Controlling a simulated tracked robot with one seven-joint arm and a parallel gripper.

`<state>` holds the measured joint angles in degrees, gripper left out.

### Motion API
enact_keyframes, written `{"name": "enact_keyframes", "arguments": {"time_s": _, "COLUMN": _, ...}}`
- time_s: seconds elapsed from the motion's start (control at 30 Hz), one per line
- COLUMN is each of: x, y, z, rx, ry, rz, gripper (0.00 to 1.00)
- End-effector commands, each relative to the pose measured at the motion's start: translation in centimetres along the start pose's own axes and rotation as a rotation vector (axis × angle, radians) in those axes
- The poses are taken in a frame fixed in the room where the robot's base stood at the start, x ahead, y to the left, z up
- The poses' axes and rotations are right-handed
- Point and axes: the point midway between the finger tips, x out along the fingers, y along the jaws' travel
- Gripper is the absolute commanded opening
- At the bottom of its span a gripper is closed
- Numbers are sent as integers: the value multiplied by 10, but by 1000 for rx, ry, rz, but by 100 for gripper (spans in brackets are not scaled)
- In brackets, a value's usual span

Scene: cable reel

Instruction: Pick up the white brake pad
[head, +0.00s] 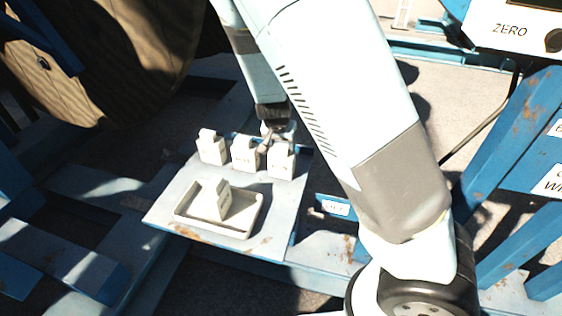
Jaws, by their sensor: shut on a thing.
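Several white blocks that look like brake pads stand in a row on a pale blue metal plate: a left one (211,149), a middle one (244,154) and a right one (281,161). My gripper (268,138) reaches down at the row from behind, between the middle and right blocks. It is shut on a white brake pad, mostly hidden by the fingers and the blocks in front. I cannot tell clearly which block it grips or whether that is lifted. Another white block (212,200) stands tilted in a shallow tray.
The shallow tray (248,226) sits at the plate's front. A large wooden cable reel (110,60) stands at the upper left. Blue steel frames (515,130) flank the right, with a white "ZERO" box (510,36) at the top. My arm covers the centre right.

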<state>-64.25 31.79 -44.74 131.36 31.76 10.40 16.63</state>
Motion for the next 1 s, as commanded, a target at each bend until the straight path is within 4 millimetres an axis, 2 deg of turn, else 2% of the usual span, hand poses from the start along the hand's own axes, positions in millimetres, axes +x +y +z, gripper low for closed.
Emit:
{"name": "enact_keyframes", "arguments": {"time_s": 0.03, "x": 0, "y": 0, "z": 0, "rx": 0, "ry": 0, "rz": -1, "gripper": 37}}
{"name": "enact_keyframes", "arguments": {"time_s": 0.43, "x": 0, "y": 0, "z": 0, "rx": 0, "ry": 1, "rz": -1, "gripper": 0}}
{"name": "enact_keyframes", "arguments": {"time_s": 1.0, "x": -2, "y": -1, "z": -2, "rx": 0, "ry": 2, "rz": -2, "gripper": 0}}
